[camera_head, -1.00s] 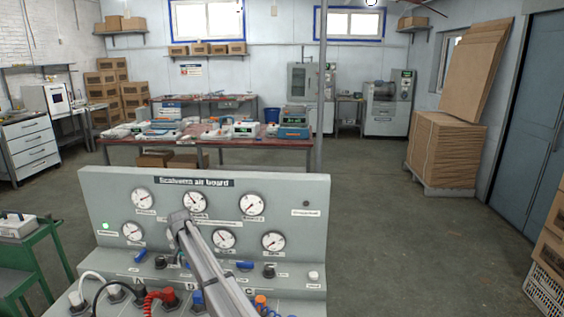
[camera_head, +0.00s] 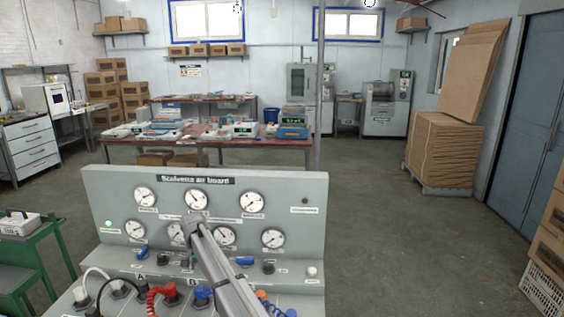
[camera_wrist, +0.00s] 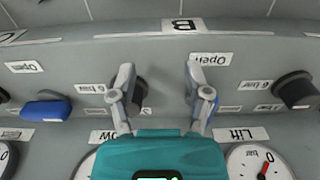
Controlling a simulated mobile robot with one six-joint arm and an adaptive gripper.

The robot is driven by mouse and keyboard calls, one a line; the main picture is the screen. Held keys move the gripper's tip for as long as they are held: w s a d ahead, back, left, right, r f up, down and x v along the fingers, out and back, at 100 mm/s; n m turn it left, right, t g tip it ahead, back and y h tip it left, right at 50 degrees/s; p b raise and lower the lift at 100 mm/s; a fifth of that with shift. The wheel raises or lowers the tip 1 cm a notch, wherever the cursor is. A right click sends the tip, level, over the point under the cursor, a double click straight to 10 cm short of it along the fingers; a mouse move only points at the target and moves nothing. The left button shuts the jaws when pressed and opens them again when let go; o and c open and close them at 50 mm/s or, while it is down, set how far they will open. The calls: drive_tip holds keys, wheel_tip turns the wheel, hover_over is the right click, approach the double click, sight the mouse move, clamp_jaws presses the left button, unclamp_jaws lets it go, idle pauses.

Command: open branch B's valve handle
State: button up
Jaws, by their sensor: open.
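The grey air board (camera_head: 290,190) stands ahead with several round gauges and a lower row of blue handles and dark knobs. My gripper (camera_head: 195,222) is over its middle, hiding part of the row. In the wrist view, which is upside down, my gripper (camera_wrist: 160,75) is open, its fingers apart below the label B (camera_wrist: 183,25). A dark knob (camera_wrist: 140,92) shows beside the left finger. An "Open" label (camera_wrist: 210,60) is by the right finger. Another blue handle (camera_wrist: 47,107) lies further left.
Another dark knob (camera_wrist: 295,90) is right of the fingers. Blue handles flank my arm on the board, one at left (camera_head: 142,252) and one at right (camera_head: 244,261). Hoses, including a red coiled one (camera_head: 160,293), rise in front. A green cart (camera_head: 50,245) stands left.

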drive_tip(key=s+d, duration=0.1)
drive_tip(key=d, duration=0.3)
drive_tip(key=s+d, duration=0.2)
drive_tip(key=d, duration=0.3)
drive_tip(key=s+d, duration=0.1)
drive_tip(key=d, duration=0.4)
drive_tip(key=shift+s+d+r+p, duration=0.2)
drive_tip(key=shift+s+r+p, duration=0.1)
drive_tip(key=shift+r+p, duration=0.1)
drive_tip(key=s+d, duration=0.2)
drive_tip(key=d, duration=0.2)
drive_tip(key=s+d, duration=0.2)
drive_tip(key=d, duration=0.2)
drive_tip(key=s+d, duration=0.2)
drive_tip(key=d, duration=0.2)
drive_tip(key=shift+r+p, duration=0.3)
drive_tip(key=shift+r, duration=0.05)
drive_tip(key=s+d, duration=0.2)
drive_tip(key=d, duration=0.1)
drive_tip(key=s+d, duration=0.5)
drive_tip(key=d, duration=0.1)
drive_tip(key=shift+s+d+r+p, duration=0.2)
drive_tip(key=shift+d+r+p, duration=0.1)
drive_tip(key=shift+d, duration=0.1)
drive_tip(key=s+d, duration=1.1)
drive_tip(key=s, duration=0.1)
drive_tip(key=shift+r+n+p, duration=0.3)
drive_tip(key=shift+r+p, duration=0.1)
